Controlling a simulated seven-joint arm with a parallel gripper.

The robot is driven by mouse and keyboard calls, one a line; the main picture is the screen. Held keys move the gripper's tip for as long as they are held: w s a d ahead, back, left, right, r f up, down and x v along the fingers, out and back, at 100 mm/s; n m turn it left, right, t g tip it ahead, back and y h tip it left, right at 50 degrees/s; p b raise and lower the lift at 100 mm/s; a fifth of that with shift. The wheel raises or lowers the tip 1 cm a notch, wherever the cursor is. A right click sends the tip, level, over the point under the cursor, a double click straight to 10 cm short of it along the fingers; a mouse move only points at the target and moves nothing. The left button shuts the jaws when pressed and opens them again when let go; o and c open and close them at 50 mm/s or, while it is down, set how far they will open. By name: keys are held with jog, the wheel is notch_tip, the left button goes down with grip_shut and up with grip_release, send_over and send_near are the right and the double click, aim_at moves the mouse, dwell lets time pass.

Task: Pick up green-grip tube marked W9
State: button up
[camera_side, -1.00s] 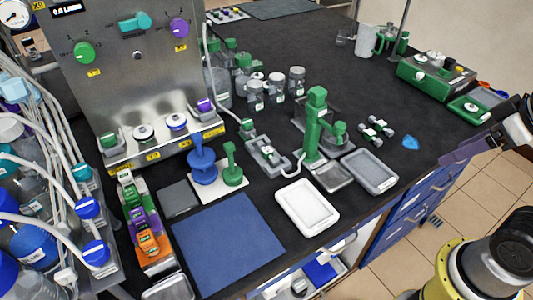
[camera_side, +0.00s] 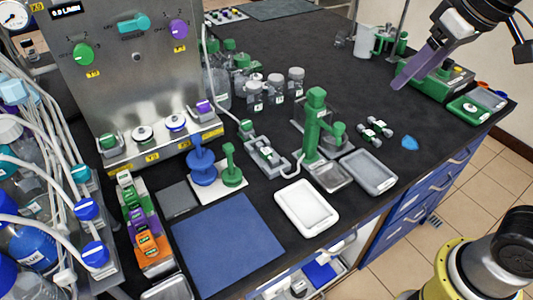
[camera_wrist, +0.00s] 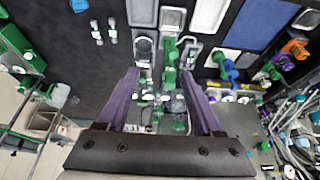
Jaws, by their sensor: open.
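No label W9 is legible, so I cannot tell which piece is the named tube. Green-grip pieces (camera_side: 128,187) sit at the back of a narrow rack at lower left, behind purple (camera_side: 143,222) and orange (camera_side: 150,244) ones. Another small green-grip piece (camera_side: 109,141) is on the steel panel's ledge. In the wrist view the orange grips (camera_wrist: 295,48) show at far right. My gripper (camera_side: 400,80) is open and empty, with purple fingers, high over the right of the bench, far from the rack. In the wrist view its fingertips (camera_wrist: 158,72) are wide apart.
A green press-like stand (camera_side: 314,125) rises mid-bench, with grey-capped bottles (camera_side: 275,85) behind it. A white tray (camera_side: 306,207), grey tray (camera_side: 369,171) and blue mat (camera_side: 228,243) lie in front. Tubes and blue-capped bottles crowd the left. The back bench is mostly clear.

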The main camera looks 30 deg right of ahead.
jog(key=w+a, duration=0.6)
jog(key=w, duration=0.5)
jog(key=g, duration=0.1)
send_over(267, 151)
jog(key=s, duration=0.2)
notch_tip(267, 151, down, 24)
jog(key=shift+s+f, duration=0.1)
jog(key=shift+f, duration=0.05)
jog(key=shift+x, duration=2.8)
jog(key=shift+c, duration=0.3)
grip_shut()
